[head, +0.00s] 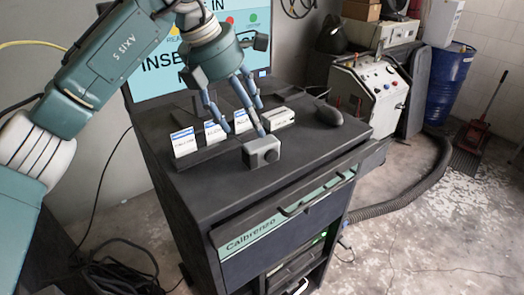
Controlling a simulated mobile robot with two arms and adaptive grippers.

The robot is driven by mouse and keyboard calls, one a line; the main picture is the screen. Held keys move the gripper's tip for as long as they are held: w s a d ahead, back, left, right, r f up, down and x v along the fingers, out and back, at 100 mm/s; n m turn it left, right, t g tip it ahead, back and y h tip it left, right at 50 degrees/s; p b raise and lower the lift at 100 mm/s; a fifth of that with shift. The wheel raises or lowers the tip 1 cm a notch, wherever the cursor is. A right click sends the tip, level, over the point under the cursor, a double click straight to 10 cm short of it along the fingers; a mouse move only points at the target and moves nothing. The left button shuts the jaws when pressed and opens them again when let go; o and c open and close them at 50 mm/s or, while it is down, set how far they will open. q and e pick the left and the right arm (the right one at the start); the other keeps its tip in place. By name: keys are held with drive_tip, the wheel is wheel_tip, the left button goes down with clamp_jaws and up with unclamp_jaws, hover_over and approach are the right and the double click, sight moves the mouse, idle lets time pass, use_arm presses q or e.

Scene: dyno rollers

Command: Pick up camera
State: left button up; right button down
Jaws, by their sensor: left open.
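A small grey camera (262,152), boxy with a round lens on its front, sits on the dark top of the cabinet (215,190) close to its front edge. My left gripper (245,131) comes down from above, behind and slightly left of the camera. Its blue-grey fingers are spread open with nothing between them. One fingertip appears right at the camera's upper edge; I cannot tell whether it touches. My right gripper is not in view.
A holder with several white cards (184,142) stands left of and behind the camera. A monitor (160,68) stands at the back. The cabinet top right of the camera is clear.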

sight(258, 140)
use_arm(q)
drive_tip(key=shift+s+d+f+p, duration=0.1)
drive_tip(key=shift+d+f+p, duration=0.1)
drive_tip(key=shift+f, duration=0.3)
drive_tip(key=shift+d+f+p, duration=0.15)
drive_tip(key=shift+d+f, duration=0.05)
drive_tip(key=shift+f, duration=0.3)
drive_tip(key=p+x, duration=0.1)
drive_tip(key=x, duration=0.1)
drive_tip(key=p+x, duration=0.1)
drive_tip(key=x, duration=0.1)
drive_tip(key=shift+w+f+p, duration=0.25)
drive_tip(key=shift+w+p, duration=0.15)
drive_tip(key=shift+w, duration=0.05)
drive_tip(key=shift+d+f, duration=0.1)
drive_tip(key=shift+f, duration=0.25)
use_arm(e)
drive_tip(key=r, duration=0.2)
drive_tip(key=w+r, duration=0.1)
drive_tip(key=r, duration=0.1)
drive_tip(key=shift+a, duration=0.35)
use_arm(q)
drive_tip(key=shift+c, duration=0.3)
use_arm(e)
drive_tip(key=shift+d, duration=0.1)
use_arm(q)
drive_tip(key=c, duration=1.3)
drive_tip(key=shift+c, duration=0.2)
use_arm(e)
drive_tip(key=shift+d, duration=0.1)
